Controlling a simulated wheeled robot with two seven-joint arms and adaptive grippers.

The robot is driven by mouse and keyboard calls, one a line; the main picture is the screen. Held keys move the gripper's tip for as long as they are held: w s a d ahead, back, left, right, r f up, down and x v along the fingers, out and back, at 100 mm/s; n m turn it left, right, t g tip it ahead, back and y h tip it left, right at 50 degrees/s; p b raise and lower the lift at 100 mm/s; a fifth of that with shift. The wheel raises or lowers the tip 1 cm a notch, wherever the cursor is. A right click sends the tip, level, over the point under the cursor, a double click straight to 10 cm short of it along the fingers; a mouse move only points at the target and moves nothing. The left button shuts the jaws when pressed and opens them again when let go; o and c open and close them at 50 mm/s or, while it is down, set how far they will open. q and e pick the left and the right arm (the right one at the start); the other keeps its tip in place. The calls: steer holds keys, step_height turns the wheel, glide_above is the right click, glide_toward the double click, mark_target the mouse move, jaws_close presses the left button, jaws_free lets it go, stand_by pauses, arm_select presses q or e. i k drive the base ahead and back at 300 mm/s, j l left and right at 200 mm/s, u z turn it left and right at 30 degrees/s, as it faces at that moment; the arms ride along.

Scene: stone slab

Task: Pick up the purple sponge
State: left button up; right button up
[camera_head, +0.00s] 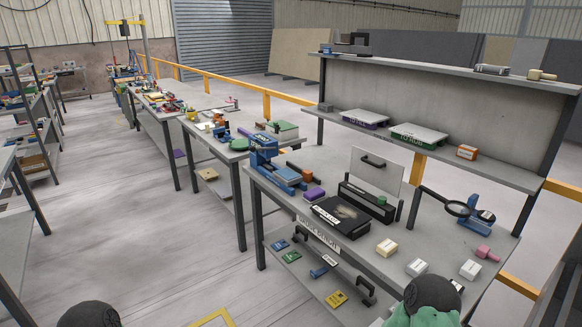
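A small purple block that looks like the sponge (314,194) lies on the grey workbench (283,203), just right of a blue vise (270,165) and behind a black flat case (340,216). Nothing touches it from above. A second purple item (179,153) shows small and far off, low beside the farther bench; I cannot tell what it is. Neither of my grippers is in view.
The floor (150,245) to the left is mostly clear.

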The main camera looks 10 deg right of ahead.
mark_target(312, 195)
steer(key=i+u, duration=0.1)
steer(key=i, duration=0.55)
steer(key=i+l+u, duration=0.1)
steer(key=i, duration=0.55)
steer(key=i+l, duration=0.2)
steer(key=i, duration=0.45)
steer(key=j+u, duration=0.05)
